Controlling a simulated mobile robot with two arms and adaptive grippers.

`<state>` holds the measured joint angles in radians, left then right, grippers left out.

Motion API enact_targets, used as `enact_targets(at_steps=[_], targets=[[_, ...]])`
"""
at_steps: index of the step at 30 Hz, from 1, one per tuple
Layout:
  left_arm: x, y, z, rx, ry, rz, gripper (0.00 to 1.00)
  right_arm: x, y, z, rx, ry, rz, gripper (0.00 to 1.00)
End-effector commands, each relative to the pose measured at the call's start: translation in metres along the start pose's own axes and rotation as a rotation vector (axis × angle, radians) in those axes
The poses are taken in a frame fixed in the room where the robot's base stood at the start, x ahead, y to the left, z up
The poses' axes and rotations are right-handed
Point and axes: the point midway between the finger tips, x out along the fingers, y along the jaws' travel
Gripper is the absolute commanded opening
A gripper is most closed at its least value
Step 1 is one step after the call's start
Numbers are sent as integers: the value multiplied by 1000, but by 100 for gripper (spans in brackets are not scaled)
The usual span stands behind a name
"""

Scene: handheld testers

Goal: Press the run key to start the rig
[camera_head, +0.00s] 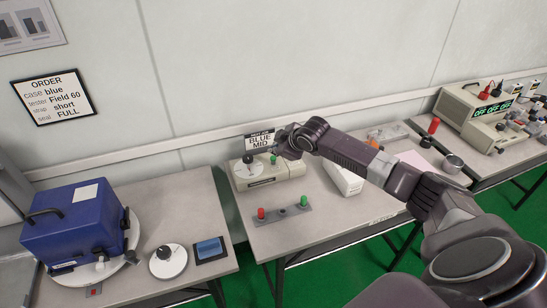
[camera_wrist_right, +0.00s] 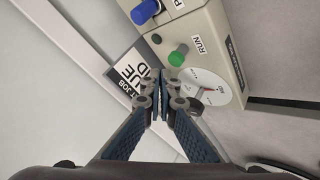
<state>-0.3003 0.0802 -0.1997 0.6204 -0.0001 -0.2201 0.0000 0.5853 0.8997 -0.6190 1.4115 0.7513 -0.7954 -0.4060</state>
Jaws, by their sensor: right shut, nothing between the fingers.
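The rig is a beige box (camera_head: 268,183) on the middle table, with a round white dial (camera_head: 248,168) on it. Its green run key (camera_head: 274,159) stands up from the top; in the right wrist view the key (camera_wrist_right: 176,59) sits beside a label reading RUN (camera_wrist_right: 199,45). My right gripper (camera_head: 282,148) is just above and beside the key in the head view. In the wrist view its fingertips (camera_wrist_right: 163,76) are together and empty, right by the key; I cannot tell whether they touch it. My left gripper is not in view.
A sign reading BLUE MID (camera_head: 260,140) stands behind the rig, close to my right gripper. A grey strip with red and green knobs (camera_head: 283,212) lies in front. A blue case (camera_head: 75,225) stands on the left table. A blue knob (camera_wrist_right: 145,12) is also on the box.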

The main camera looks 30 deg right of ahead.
Motion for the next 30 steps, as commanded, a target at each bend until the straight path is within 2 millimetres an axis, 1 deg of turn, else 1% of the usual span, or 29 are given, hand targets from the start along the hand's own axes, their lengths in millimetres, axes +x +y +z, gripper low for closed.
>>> enact_targets(at_steps=[30], targets=[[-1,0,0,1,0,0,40,6,-5,5,0,0,0,0]])
